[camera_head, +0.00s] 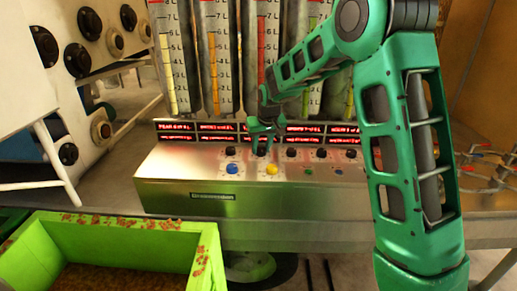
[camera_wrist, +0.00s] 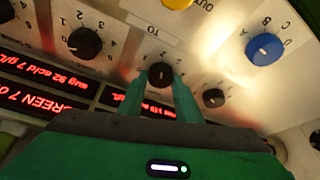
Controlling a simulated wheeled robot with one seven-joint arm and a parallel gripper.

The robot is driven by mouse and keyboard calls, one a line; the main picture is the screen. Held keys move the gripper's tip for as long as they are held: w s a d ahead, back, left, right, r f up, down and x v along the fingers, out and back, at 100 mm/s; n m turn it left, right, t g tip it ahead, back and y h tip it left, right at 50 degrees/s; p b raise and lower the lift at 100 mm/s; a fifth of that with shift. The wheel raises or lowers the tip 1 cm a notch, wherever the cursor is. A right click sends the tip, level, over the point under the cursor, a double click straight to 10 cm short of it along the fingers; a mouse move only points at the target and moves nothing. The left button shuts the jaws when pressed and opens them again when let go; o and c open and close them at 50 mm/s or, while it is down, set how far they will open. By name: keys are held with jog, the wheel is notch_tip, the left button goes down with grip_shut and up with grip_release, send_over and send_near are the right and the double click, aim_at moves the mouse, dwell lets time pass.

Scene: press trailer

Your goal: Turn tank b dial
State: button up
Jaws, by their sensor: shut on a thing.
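The console (camera_head: 165,170) has a row of black dials below red displays. My gripper (camera_head: 264,138) points down at the second dial from the left (camera_head: 261,153), above the yellow knob. In the wrist view, my gripper (camera_wrist: 161,80) has its two green fingers on either side of a small black dial (camera_wrist: 161,74), shut on it. A light mark shows on the dial's face, with small numbers around it. No label naming tank b is readable in either view. The fingers cover part of the panel beside the dial.
A blue knob (camera_head: 232,168) and a yellow knob (camera_head: 271,169) sit in front of the dials. Neighbouring black dials (camera_wrist: 85,43) and (camera_wrist: 213,97) stand close by. Tall graduated tubes (camera_head: 172,60) rise behind the console. A green crate (camera_head: 120,233) stands at front left.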

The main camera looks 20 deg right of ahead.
jog(key=shift+w+a+r+n, duration=0.1)
jog(key=shift+n, duration=0.2)
jog(key=o, duration=1)
jog(key=v, duration=1)
jog(key=shift+r, duration=0.2)
jog(key=shift+d, duration=0.2)
